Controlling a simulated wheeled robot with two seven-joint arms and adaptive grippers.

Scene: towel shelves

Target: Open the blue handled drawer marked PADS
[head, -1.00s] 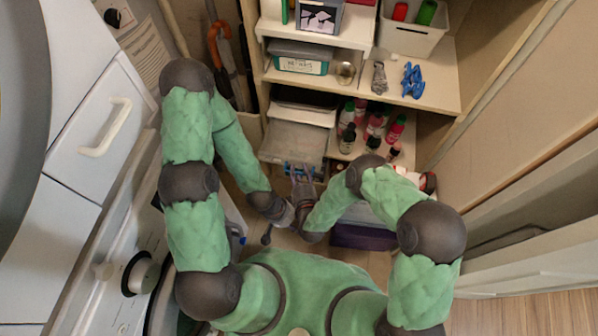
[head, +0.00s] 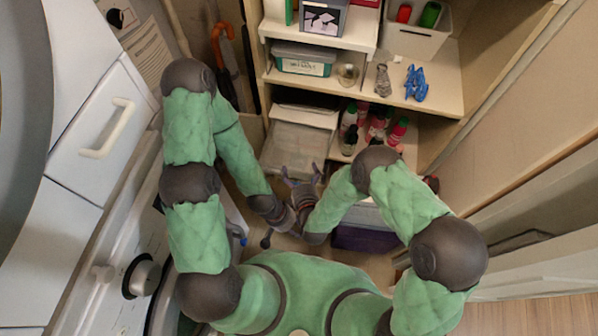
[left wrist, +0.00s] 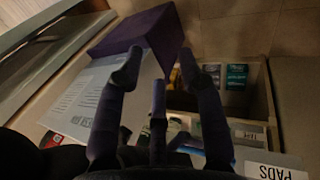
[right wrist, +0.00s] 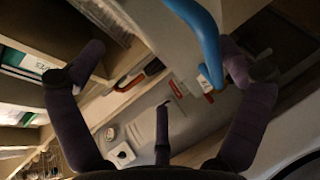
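The shelf unit (head: 440,98) holds bins, bottles and blue clips. A pale translucent bin (head: 296,148) stands on its lower left. A purple box (head: 362,238) is on the floor at right. A white machine (head: 118,270) stands close on the left. An orange hooked handle (head: 222,32) hangs behind.

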